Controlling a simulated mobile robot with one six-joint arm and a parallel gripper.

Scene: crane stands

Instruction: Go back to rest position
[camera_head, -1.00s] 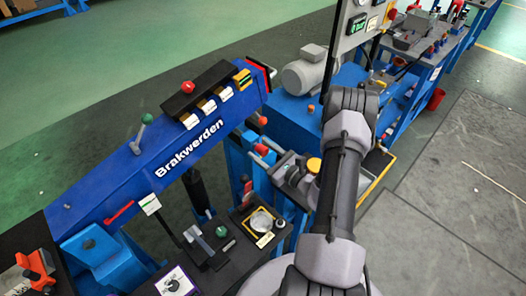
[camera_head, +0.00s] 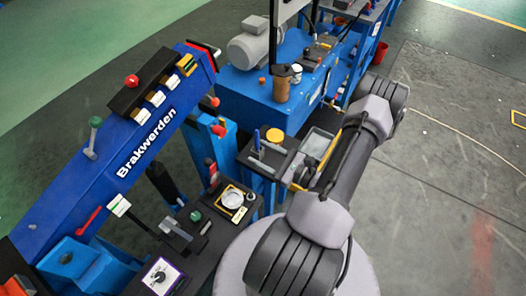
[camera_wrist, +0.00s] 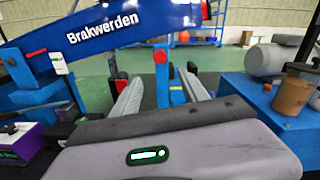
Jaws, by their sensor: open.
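My gripper (camera_wrist: 160,92) shows in the wrist view as two grey fingers spread apart, with nothing between them. Beyond the fingers are the blue "Brakwerden" beam (camera_wrist: 100,36) and a red-topped blue post (camera_wrist: 161,75). In the head view my arm rises from the round grey base at the lower middle to an elbow at the right. The fingers cannot be made out clearly there; the arm covers part of that area.
The blue beam (camera_head: 95,172) crosses the left, with a black control bench (camera_head: 200,228) below it. A blue stand carries a grey motor (camera_head: 248,48) and a brown cylinder (camera_head: 281,88). A small dark table (camera_head: 262,160) stands near my arm. Grey floor (camera_head: 450,190) at right is open.

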